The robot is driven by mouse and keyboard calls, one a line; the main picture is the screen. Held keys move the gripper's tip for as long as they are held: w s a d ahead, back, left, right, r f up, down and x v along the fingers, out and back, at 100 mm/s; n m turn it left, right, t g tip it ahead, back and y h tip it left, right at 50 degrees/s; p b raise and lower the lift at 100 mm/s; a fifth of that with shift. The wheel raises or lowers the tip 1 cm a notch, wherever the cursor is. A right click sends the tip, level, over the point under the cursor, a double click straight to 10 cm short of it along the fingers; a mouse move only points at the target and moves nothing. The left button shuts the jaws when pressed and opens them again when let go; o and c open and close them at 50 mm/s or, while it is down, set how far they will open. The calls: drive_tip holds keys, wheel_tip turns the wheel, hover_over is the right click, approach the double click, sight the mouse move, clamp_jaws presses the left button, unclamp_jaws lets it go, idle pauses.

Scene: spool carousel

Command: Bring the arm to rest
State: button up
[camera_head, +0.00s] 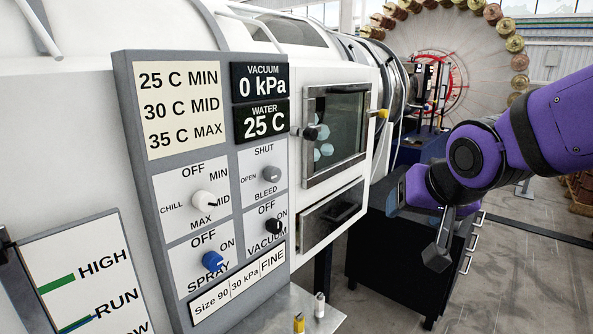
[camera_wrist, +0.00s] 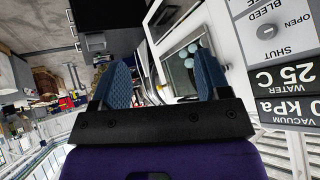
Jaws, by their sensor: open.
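My gripper (camera_head: 438,250) hangs at the end of my purple arm on the right of the head view, pointing down. In the wrist view my gripper (camera_wrist: 164,72) shows two blue fingers spread well apart, with nothing between them. It is empty and touches nothing that I can see. In the head view it is to the right of the white machine's control panel (camera_head: 123,110), with a dark drawer cabinet (camera_head: 385,265) behind and below it.
The panel carries a white chill knob (camera_head: 204,199), a blue spray knob (camera_head: 212,261) and a black vacuum knob (camera_head: 274,227). A windowed door (camera_head: 337,128) is beside it. A large spool wheel (camera_head: 455,60) stands behind. Grey floor (camera_head: 520,270) is clear at right.

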drive_tip(key=s+d+r+n+g+h, duration=0.1)
drive_tip(key=s+d+r+g, duration=0.2)
drive_tip(key=s+d, duration=0.8)
drive_tip(key=s, duration=0.3)
drive_tip(key=shift+s+r+n, duration=0.25)
drive_tip(key=shift+n, duration=0.05)
